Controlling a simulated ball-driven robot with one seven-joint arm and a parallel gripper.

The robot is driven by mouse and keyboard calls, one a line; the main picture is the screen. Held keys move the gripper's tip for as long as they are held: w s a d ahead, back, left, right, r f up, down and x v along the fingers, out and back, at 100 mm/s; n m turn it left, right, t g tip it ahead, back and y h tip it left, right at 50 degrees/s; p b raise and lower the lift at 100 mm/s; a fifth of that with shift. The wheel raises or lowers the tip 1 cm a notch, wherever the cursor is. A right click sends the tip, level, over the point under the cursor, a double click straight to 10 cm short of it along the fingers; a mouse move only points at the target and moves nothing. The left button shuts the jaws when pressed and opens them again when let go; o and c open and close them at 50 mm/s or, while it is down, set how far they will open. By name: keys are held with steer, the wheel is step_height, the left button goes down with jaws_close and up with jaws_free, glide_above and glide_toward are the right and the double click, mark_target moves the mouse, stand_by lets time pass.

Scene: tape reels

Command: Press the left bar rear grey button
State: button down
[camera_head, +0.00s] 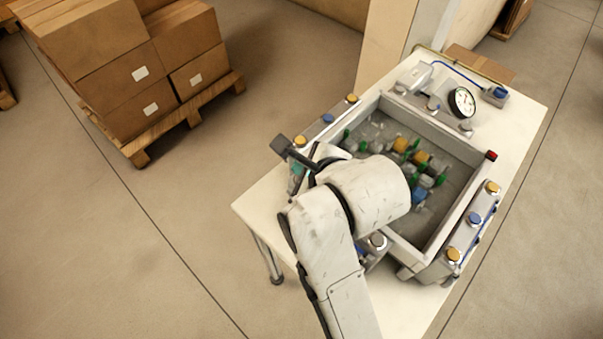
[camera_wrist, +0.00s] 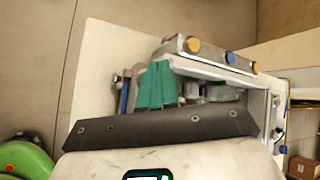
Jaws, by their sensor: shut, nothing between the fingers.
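The left bar (camera_head: 318,131) runs along the left side of the grey walled bin. It shows yellow buttons (camera_head: 352,98) at its ends and a blue button (camera_head: 327,118) between them; I see no grey button on it. The bar also shows in the wrist view (camera_wrist: 212,53). My gripper's teal fingers (camera_wrist: 156,70) are shut and empty, beside the near yellow end of the left bar. In the head view my arm hides most of the gripper.
The bin (camera_head: 452,214) holds several small green, orange and blue parts. Another bar (camera_head: 467,239) with yellow and blue buttons lines its right side. A round gauge (camera_head: 462,102) stands at the back. The white table (camera_head: 262,205) is bare at the left. Cartons (camera_head: 130,75) stand beyond.

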steer(key=shift+r+p, duration=2.1)
steer(key=shift+r, duration=0.25)
steer(key=shift+a, duration=0.1)
